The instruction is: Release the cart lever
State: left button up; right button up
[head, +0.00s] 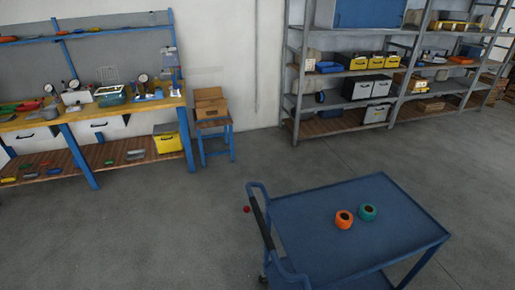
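A blue cart (410,242) stands on the floor at the lower right. Its blue push handle (254,186) rises at its left end, with a dark bar (260,222) running along it. A small red knob (246,210) shows just left of the handle. It may be the end of the cart lever, but I cannot make out a lever arm or its position. An orange roll (344,219) and a teal roll (368,212) sit side by side on the cart's top. Neither of my grippers is in view.
A workbench (50,124) with tools stands at the left back. Metal shelves (345,122) with bins line the back right. The grey floor (150,235) left of the cart is clear.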

aim_at(247, 208)
jog(key=u, duration=1.55)
jog(key=i, duration=2.5)
jog(key=z, duration=3.4)
jog(key=i, duration=0.5)
jog(key=z, duration=0.3)
